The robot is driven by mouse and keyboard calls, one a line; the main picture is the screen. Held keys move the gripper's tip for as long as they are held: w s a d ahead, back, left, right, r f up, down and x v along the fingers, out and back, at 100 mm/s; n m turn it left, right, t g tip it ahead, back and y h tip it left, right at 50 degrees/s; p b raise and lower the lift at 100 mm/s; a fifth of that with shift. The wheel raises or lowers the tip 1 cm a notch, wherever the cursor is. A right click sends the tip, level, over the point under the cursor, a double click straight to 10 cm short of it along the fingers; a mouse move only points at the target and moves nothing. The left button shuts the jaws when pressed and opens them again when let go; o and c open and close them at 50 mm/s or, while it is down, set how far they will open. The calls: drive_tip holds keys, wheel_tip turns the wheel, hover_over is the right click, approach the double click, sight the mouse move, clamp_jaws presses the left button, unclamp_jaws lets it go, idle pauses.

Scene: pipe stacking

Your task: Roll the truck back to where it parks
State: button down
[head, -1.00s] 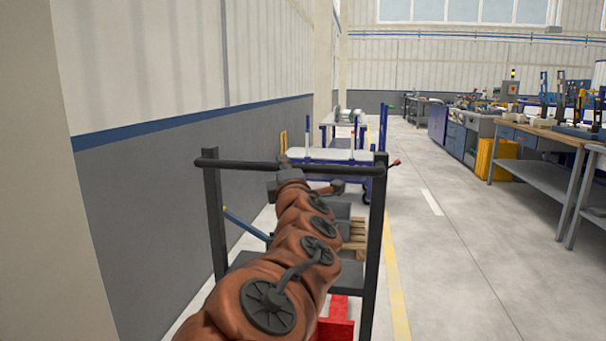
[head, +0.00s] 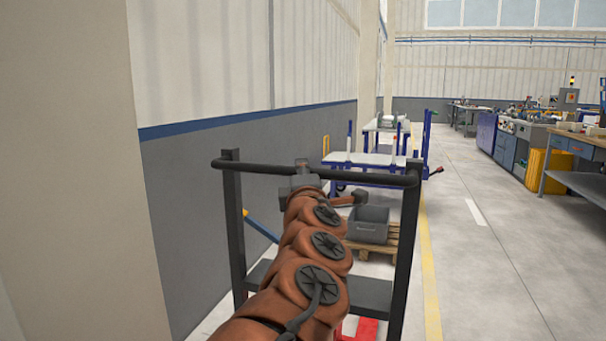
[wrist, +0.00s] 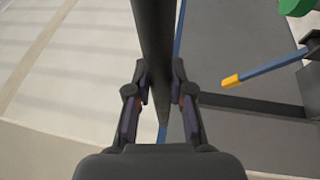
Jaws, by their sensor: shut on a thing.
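The truck is a dark cart with two upright posts (head: 408,250), a horizontal handle bar (head: 375,176) across their top and a dark low deck (head: 368,294). It stands upright right in front of me. My gripper (head: 304,170) is at the bar, near its middle. In the wrist view, the dark bar (wrist: 153,30) runs between the two fingers of my gripper (wrist: 162,88), which is shut on it. The wheels are not visible, and my arm covers part of the deck.
A wall (head: 195,190) and pillar (head: 85,150) stand close on the left. Ahead are a pallet (head: 372,245) with a grey crate (head: 368,225) and blue trolleys (head: 370,160). A yellow floor line (head: 430,280) runs on the right, with open floor (head: 490,270) beyond. Workbenches (head: 575,180) stand far right.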

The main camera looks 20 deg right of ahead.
drive_tip(key=c, duration=1)
unclamp_jaws()
drive_tip(key=shift+a, duration=0.15)
drive_tip(key=shift+r, duration=0.1)
